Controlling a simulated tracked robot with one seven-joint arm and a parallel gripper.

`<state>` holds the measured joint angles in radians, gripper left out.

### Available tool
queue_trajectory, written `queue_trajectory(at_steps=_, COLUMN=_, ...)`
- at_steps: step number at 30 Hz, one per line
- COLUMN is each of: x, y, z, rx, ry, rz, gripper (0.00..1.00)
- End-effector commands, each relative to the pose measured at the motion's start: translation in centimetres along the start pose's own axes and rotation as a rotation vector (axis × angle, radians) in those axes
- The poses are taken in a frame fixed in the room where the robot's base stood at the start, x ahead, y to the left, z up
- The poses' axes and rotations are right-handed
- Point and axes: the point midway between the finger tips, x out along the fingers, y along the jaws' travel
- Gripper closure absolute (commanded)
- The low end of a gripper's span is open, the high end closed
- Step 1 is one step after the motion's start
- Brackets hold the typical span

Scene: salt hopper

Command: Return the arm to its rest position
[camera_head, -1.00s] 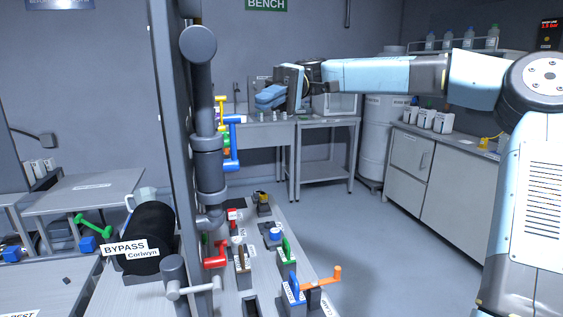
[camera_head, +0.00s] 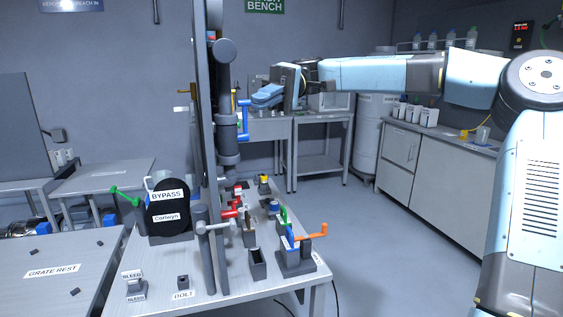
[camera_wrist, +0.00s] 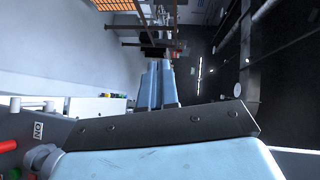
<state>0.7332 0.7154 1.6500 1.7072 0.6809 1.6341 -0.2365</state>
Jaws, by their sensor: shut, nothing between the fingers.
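My arm reaches in from the right of the head view, its forearm about level. My gripper (camera_head: 266,97) is at its end, pointing left, with blue fingers shut and nothing held. It is in the air, just right of the grey vertical pipe (camera_head: 226,110) with the blue handle (camera_head: 244,121) in the picture. I cannot tell how far apart they are in depth.
The near bench (camera_head: 215,293) holds a black BYPASS cylinder (camera_head: 168,212), a green lever, an orange handle (camera_head: 312,232) and several small fittings. A GRATE REST table (camera_head: 85,257) stands left. A long cabinet (camera_head: 440,160) lines the right. The floor (camera_head: 380,250) between is clear.

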Motion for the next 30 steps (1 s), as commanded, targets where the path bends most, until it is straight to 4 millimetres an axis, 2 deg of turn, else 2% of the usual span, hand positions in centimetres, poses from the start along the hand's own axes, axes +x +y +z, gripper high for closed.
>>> queue_trajectory(at_steps=11, x=3.5, y=5.2, z=-1.6, rx=0.154, ry=0.003, rz=0.142, gripper=1.0)
queue_trajectory(at_steps=16, x=5.2, y=8.2, z=-1.9, rx=0.241, ry=0.01, rz=0.235, gripper=1.0)
queue_trajectory(at_steps=19, x=6.2, y=10.8, z=-1.9, rx=0.311, ry=0.02, rz=0.317, gripper=1.0)
queue_trajectory(at_steps=24, x=7.4, y=15.2, z=-0.8, rx=0.44, ry=0.052, rz=0.489, gripper=1.0)
queue_trajectory(at_steps=30, x=7.4, y=18.9, z=1.7, rx=0.564, ry=0.105, rz=0.69, gripper=1.0)
